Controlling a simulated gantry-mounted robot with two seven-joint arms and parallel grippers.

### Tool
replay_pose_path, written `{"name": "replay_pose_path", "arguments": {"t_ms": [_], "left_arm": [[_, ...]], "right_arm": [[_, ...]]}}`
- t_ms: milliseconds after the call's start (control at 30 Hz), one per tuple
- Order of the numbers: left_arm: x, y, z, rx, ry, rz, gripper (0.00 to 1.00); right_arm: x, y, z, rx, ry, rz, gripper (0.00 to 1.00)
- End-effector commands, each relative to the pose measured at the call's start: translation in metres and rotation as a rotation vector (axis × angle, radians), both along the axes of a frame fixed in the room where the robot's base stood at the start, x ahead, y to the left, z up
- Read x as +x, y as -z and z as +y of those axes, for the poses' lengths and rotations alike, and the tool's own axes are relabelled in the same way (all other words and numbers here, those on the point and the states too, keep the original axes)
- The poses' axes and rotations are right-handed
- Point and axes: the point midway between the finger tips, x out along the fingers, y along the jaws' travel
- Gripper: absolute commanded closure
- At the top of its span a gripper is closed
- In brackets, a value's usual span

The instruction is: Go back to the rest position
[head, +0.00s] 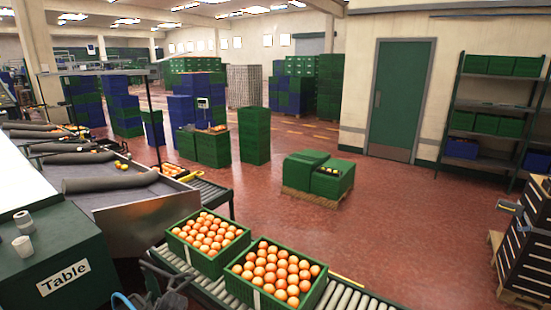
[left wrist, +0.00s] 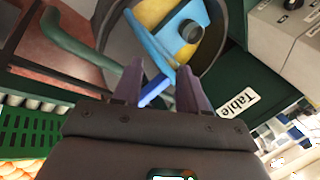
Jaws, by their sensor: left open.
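My left gripper (left wrist: 160,88) shows in the left wrist view with its two dark fingers apart and nothing clearly held between them. Behind the fingers are a blue part and a round dark and yellow shape; I cannot tell how far off they are. In the head view a dark, partly cut-off shape shows at the bottom edge, left of the crates, and may be part of my left arm. My right gripper is in neither view.
Two green crates of oranges, a left one (head: 191,258) and a right one (head: 238,286), stand on the roller conveyor (head: 365,299). A green box marked "Table" (head: 65,278) is at left. Stacked crates (head: 304,180) stand on a pallet; open red floor (head: 420,235) lies right.

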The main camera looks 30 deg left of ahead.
Motion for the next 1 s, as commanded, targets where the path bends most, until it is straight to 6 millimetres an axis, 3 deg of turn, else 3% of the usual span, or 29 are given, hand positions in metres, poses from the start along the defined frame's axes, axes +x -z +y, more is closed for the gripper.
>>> {"name": "replay_pose_path", "arguments": {"t_ms": [33,200,300,433,600,800,1000], "left_arm": [[-0.006,0.014,-0.037,-0.017,0.097,0.001,0.58],[-0.036,0.033,-0.156,-0.1,0.396,-0.031,0.58],[-0.064,0.029,-0.223,-0.165,0.545,-0.069,0.58],[-0.098,0.01,-0.288,-0.239,0.68,-0.128,0.58],[-0.135,-0.023,-0.343,-0.313,0.787,-0.205,0.58],[-0.169,-0.071,-0.384,-0.379,0.863,-0.296,0.58],[-0.164,-0.118,-0.381,-0.369,0.862,-0.288,0.58]], "right_arm": [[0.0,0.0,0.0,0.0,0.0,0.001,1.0],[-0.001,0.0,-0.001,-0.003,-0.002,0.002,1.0],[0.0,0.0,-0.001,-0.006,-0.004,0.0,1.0],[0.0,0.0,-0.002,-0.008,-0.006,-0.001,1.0],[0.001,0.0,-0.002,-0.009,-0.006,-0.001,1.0],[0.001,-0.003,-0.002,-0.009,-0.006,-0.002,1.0],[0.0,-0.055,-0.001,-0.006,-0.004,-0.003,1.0]]}}
